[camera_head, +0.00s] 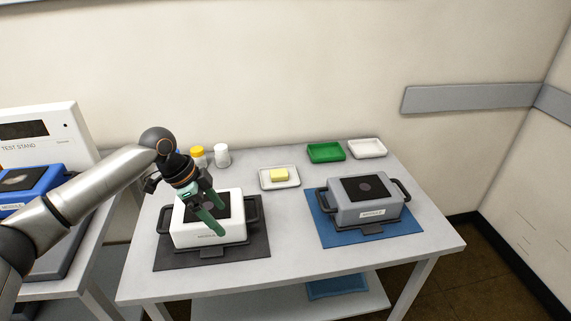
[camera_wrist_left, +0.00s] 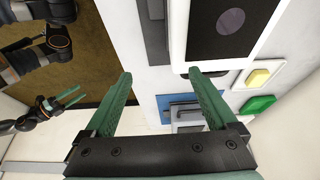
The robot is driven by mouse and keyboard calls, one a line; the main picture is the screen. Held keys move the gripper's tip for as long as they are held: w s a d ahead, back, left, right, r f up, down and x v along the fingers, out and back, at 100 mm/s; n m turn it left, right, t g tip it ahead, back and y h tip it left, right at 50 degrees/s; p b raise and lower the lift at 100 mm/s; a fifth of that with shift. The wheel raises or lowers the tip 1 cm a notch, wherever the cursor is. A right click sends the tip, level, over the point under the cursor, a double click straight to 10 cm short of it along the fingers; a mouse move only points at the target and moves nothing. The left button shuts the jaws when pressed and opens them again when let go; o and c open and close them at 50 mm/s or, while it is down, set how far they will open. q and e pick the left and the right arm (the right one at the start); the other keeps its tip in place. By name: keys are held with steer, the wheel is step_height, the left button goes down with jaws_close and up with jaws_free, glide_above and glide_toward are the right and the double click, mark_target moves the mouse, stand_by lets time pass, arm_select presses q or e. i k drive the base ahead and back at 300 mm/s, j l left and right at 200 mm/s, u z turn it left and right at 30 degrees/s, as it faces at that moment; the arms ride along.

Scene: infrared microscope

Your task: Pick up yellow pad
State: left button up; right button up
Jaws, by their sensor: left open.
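The yellow pad (camera_head: 279,175) lies on a small white tray (camera_head: 265,184) toward the back middle of the table. It also shows at the right of the left wrist view (camera_wrist_left: 258,77). My left gripper (camera_head: 222,219) is open and empty, in front of and left of the pad, over the white module box. Its two green fingers (camera_wrist_left: 160,74) stand apart in the left wrist view with nothing between them. My right gripper (camera_wrist_left: 79,93) shows small at the left of the left wrist view, its fingers apart and empty, away from the pad.
The white module box (camera_head: 230,232) sits on a dark mat (camera_head: 165,255). A grey module box (camera_head: 350,213) sits on a blue mat (camera_head: 325,236) at right. Green (camera_head: 325,152) and white (camera_head: 367,148) trays and two bottles stand at the back. A test stand (camera_head: 45,130) is at left.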

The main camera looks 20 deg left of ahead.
mark_target(276, 175)
steer(key=i, duration=1.05)
